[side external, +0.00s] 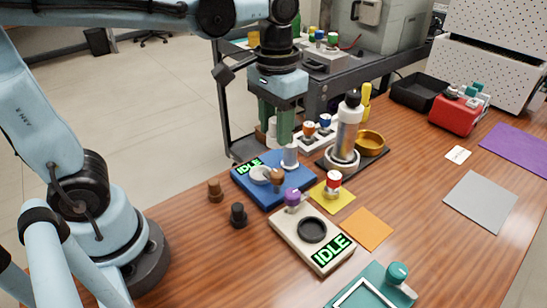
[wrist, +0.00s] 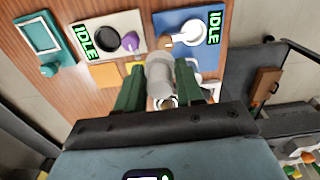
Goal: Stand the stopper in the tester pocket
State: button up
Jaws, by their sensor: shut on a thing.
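A pale grey cylindrical stopper (wrist: 159,72) is between the two green fingers of my gripper (wrist: 159,80), which is shut on it. In the side view the grey stopper (side external: 289,158) hangs roughly upright below the fingertips of my gripper (side external: 278,140), close to the back right part of a blue device. The blue device (side external: 283,199) has an IDLE display, a round white part (side external: 260,175) and a brown knob (side external: 277,178). A beige device (side external: 288,238) has an IDLE display, a purple knob and a round black recess (side external: 312,230). I cannot tell which is the tester.
A brown piece (side external: 215,191) and a black piece (side external: 238,215) stand left of the blue device. A red-and-white piece (side external: 333,183) stands on a yellow mat. The orange mat (side external: 365,229) is bare.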

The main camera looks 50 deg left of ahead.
jog(key=w+a, duration=0.2)
jog(key=a, duration=0.3)
jog(key=s+d+f, duration=0.1)
jog(key=s+d, duration=0.3)
jog(key=d, duration=0.3)
jog(key=s+d+f, duration=0.1)
jog(key=s+d, duration=0.4)
jog(key=d, duration=0.2)
jog(key=s+d+f, duration=0.1)
jog(key=s+d, duration=0.2)
jog(key=s, duration=0.4)
jog(key=s+d+f+n, duration=0.1)
jog(key=s+d+f, duration=0.1)
jog(key=s, duration=0.5)
jog(key=shift+d+f+n, duration=0.25)
jog(key=shift+d+n, duration=0.05)
jog(key=shift+d, duration=0.45)
jog(key=w+a+f, duration=0.1)
jog(key=w+f, duration=0.1)
jog(key=w, duration=0.1)
jog(key=w+a+f, duration=0.1)
jog(key=w+f, duration=0.1)
jog(key=w, duration=0.2)
jog(key=w+a+f, duration=0.2)
jog(key=w+f, duration=0.1)
jog(key=w, duration=0.1)
jog(key=shift+a, duration=0.1)
jog(key=shift+f, duration=1.8)
jog(key=shift+f, duration=0.25)
